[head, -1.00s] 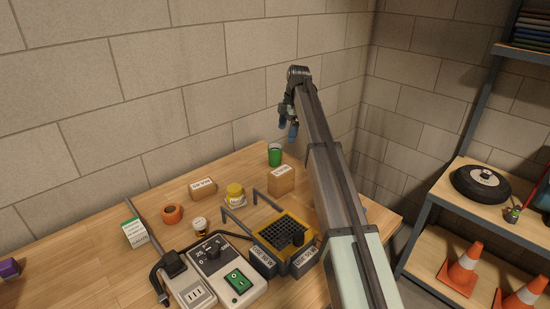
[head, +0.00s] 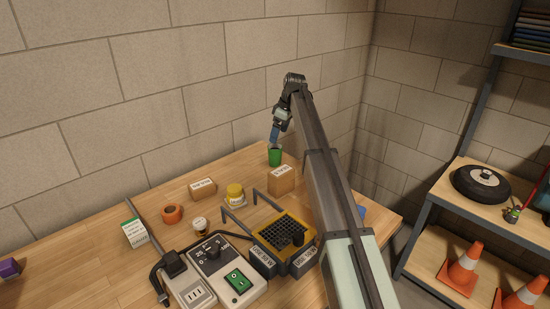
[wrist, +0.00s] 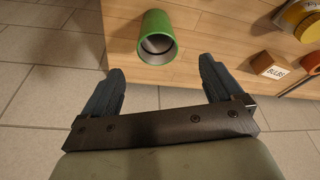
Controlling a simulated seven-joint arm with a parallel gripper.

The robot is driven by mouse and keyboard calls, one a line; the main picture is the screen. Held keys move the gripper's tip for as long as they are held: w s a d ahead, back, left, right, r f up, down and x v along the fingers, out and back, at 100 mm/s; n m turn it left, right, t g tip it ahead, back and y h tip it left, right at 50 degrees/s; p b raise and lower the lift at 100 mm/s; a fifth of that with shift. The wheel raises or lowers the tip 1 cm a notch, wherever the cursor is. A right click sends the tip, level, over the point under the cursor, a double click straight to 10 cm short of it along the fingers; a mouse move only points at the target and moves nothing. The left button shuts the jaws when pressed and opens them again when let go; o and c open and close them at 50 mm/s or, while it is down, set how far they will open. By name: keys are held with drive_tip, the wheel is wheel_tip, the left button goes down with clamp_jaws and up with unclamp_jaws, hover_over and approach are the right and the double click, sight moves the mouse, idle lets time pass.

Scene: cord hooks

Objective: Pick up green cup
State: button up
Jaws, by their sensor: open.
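The green cup (head: 275,157) stands upright on the wooden table near its back edge. It is hollow with an open top, and it also shows in the wrist view (wrist: 154,40), ahead of the fingers and between their lines. My gripper (head: 275,141) is just above the cup in the head view. In the wrist view my gripper (wrist: 161,88) has its two dark fingers spread wide with nothing between them. The cup appears apart from the fingers.
A cardboard box (head: 281,180) stands close in front of the cup. A yellow-lidded jar (head: 235,194), a second small box (head: 203,189) and a black-and-yellow grid holder (head: 283,236) are farther forward. The wall (head: 200,80) rises behind the table.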

sight(275, 156)
drive_tip(key=x, duration=1)
drive_tip(key=shift+w+f, duration=0.1)
drive_tip(key=shift+w, duration=0.05)
drive_tip(key=c, duration=1.1)
drive_tip(key=shift+o, duration=0.2)
